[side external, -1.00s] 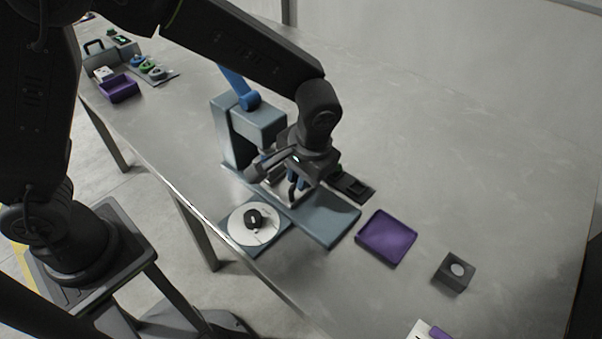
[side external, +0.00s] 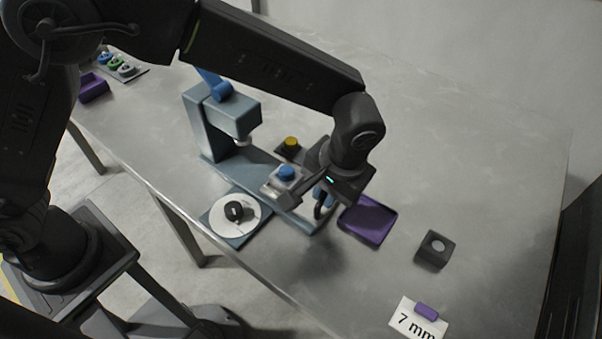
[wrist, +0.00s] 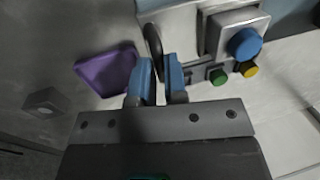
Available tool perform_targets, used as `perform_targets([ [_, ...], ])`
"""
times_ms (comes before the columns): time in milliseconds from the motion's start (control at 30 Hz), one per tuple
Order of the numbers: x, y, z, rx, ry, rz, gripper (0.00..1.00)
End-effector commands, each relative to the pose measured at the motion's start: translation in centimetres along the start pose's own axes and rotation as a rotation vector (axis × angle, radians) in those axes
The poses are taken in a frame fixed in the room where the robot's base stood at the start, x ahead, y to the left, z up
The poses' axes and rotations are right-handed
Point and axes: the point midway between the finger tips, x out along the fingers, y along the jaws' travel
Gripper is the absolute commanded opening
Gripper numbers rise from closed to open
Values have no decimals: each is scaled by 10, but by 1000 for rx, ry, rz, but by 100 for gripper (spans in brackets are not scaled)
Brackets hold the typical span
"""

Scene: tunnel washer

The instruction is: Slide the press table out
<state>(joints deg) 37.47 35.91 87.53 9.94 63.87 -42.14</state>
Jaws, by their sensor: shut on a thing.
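The grey-blue press (side external: 228,115) stands on a long base (side external: 238,163). The press table (side external: 272,182) is a light metal slide on this base, out to the right of the press head and clear of it. A block with a round blue piece (side external: 286,173) sits on the table; it also shows in the wrist view (wrist: 245,43). The table's dark curved handle (side external: 321,210) is at its outer end and shows in the wrist view (wrist: 153,40). My gripper (side external: 324,196) is shut on this handle, its blue fingers (wrist: 160,78) either side of it.
A purple tray (side external: 368,222) lies close right of my gripper. A white disc with a black knob (side external: 234,211) is at front left. Behind are a yellow button (side external: 291,142) and a green one (wrist: 218,76). A dark block (side external: 435,248) and a "7 mm" card (side external: 412,322) lie further right.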

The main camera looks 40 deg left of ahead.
Motion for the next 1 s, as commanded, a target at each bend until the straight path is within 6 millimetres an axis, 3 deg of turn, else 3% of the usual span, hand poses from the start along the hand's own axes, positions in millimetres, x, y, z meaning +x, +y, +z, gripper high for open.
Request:
perform_targets([
  [367, -3, 11, 0, 3, 7, 10, 0],
  [400, -3, 11, 0, 3, 8, 11, 15],
  [633, -3, 10, 0, 2, 6, 8, 37],
  [1000, -10, 8, 0, 1, 4, 3, 38],
])
